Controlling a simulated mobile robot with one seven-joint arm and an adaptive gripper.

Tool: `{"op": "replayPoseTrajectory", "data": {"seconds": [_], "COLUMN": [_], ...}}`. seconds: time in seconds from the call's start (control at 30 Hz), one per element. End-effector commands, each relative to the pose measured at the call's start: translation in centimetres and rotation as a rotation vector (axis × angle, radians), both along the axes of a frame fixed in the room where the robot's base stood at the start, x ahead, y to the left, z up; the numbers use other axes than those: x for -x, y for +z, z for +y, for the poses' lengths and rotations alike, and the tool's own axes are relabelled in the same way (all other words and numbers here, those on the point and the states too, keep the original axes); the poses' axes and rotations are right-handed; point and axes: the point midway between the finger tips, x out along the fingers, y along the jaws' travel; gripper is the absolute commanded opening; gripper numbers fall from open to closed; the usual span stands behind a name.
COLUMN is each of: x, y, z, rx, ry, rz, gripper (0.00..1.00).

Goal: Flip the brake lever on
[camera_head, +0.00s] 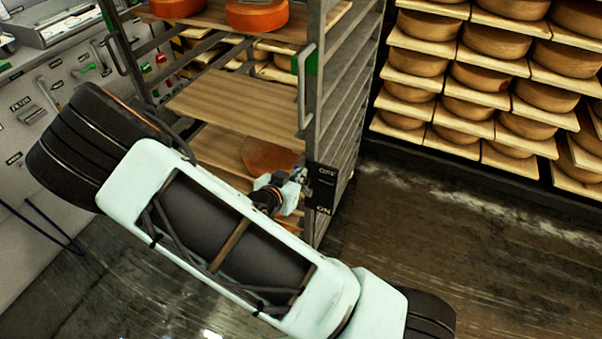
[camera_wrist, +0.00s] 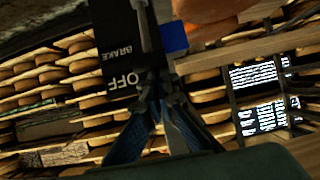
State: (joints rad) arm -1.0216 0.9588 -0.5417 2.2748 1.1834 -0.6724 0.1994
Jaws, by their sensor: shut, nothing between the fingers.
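The brake plate (camera_head: 322,190) is black, on the front upright of the metal rack, with OFF at its top and ON at its bottom. In the wrist view the plate (camera_wrist: 118,48) shows the words BRAKE and OFF. The grey brake lever (camera_wrist: 147,34) shows beside the plate there, extending towards my fingertips. My gripper (camera_head: 298,178) is at the plate's left side in the head view. In the wrist view its shut, empty fingers (camera_wrist: 157,82) are close to the lever beside the OFF label. I cannot tell whether they touch it.
The metal rack (camera_head: 315,110) holds wooden shelves (camera_head: 240,105) and orange cheese wheels (camera_head: 257,14). A control panel (camera_head: 60,90) stands at the left. Shelves of cheese wheels (camera_head: 495,40) line the back right. The floor (camera_head: 450,250) at the right is clear.

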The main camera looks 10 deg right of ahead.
Motion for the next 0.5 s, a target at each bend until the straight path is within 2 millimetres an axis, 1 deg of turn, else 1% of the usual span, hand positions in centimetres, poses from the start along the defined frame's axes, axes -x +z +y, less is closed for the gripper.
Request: {"op": "replayPoseTrajectory", "data": {"seconds": [0.03,0.5], "x": [0.4,3.7], "y": [-0.9,-4.0], "z": [0.4,2.7], "rx": [0.014,0.208], "ry": [0.006,0.005], "rz": [-0.012,-0.281], "gripper": [0.00,0.00]}}
